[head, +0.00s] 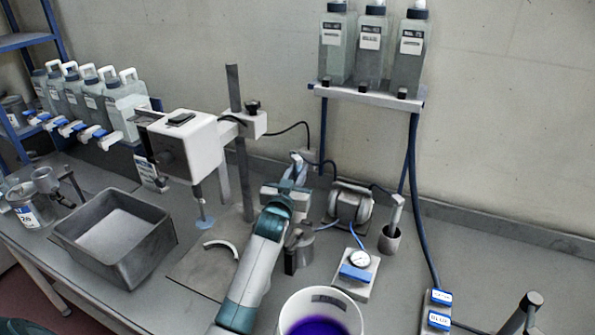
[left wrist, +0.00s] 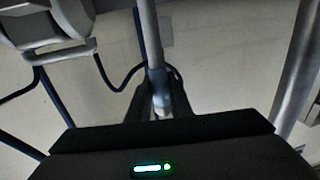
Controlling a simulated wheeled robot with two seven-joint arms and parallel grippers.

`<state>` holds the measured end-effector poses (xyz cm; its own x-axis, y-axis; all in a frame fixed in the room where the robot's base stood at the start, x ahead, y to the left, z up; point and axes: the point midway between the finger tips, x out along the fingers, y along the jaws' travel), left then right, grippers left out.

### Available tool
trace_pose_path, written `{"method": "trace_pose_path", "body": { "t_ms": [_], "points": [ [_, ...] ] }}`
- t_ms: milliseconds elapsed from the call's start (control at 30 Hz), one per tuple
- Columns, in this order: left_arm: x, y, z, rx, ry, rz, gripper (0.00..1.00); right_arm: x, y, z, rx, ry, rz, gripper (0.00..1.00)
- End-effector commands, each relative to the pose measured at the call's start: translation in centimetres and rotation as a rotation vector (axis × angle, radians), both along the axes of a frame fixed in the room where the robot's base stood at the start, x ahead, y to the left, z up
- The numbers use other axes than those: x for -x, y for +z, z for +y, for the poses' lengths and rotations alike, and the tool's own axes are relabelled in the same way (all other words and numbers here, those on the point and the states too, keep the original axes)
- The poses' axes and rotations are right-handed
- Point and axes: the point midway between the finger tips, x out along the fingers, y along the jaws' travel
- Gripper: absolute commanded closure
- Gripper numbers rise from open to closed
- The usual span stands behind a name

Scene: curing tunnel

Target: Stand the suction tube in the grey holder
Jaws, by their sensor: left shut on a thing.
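My left gripper (head: 297,178) is shut on the suction tube, in the middle of the bench in front of the wall. In the left wrist view the grey tube (left wrist: 149,35) lies between the two dark fingers (left wrist: 158,105). In the head view only a light end (head: 297,158) shows above the gripper, and the rest is hidden by my gripper and arm. A grey cup-shaped holder (head: 389,242) stands on the bench to the right, apart from the gripper. A light rod-like piece (head: 397,212) sticks up from it. My right gripper is not in view.
A pump (head: 351,203) stands between the gripper and the cup. A gauge block (head: 355,273) and a white bucket with purple liquid (head: 293,312) are in front. A white machine head on a post (head: 185,145) is at left. A grey cylinder (head: 302,240) is beside my arm.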

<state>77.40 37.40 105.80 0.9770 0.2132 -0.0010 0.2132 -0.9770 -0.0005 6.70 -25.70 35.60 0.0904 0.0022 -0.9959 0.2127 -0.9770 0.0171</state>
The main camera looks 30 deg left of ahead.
Motion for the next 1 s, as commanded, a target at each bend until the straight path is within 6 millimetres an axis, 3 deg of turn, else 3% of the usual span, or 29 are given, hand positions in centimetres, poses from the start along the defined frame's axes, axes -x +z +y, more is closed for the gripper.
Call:
{"method": "trace_pose_path", "body": {
  "t_ms": [1000],
  "points": [
    [0.00, -0.52, -0.01, 0.000, 0.000, -0.001, 1.00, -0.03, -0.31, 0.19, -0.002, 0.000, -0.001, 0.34]
  ]
}}
